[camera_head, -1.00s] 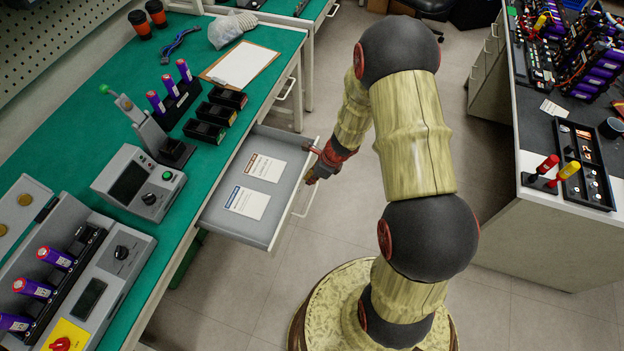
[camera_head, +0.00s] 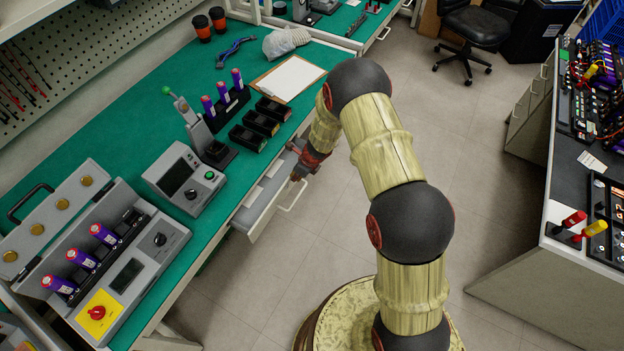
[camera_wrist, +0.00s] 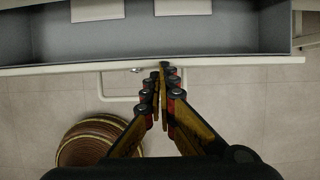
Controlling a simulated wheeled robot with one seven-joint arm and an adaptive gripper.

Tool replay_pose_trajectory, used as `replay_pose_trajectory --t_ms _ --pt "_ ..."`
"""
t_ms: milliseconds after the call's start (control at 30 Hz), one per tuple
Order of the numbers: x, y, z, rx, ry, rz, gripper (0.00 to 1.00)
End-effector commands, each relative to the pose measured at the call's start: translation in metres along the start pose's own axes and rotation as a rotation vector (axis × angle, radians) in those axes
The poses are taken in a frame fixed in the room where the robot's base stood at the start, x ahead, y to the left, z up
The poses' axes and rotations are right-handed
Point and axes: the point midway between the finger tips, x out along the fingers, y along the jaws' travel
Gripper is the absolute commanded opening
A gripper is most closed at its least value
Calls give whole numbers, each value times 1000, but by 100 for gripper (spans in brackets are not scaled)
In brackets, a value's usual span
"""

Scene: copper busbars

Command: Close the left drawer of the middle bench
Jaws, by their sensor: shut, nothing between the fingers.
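The drawer (camera_head: 262,204) under the green-topped bench is partly open, a narrow strip of its grey inside showing past the bench edge. My gripper (camera_head: 298,175) is at the drawer's front, near its top edge. In the wrist view the drawer's front edge (camera_wrist: 220,63) runs across the picture, with two white paper sheets inside, cut off by the top of the frame. My gripper (camera_wrist: 165,68) is shut and empty, its fingertips at the front edge, seemingly touching it. The drawer's handle (camera_head: 292,196) sticks out from the front, beside my fingers.
The green bench top (camera_head: 130,100) carries a clipboard (camera_head: 289,78), black trays, purple cells and grey testing devices. A dark-topped bench (camera_head: 568,180) stands at the right, with a chair (camera_head: 470,35) behind.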

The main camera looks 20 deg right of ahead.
Motion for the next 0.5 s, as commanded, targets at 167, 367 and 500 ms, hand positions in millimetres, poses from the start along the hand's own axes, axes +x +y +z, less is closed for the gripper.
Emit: replay_pose_trajectory --t_ms 167,367,500 --pt "9 0 29 -2 1 1 0" --pt "17 0 47 -1 1 0 0" --pt "21 0 52 0 1 0 0"
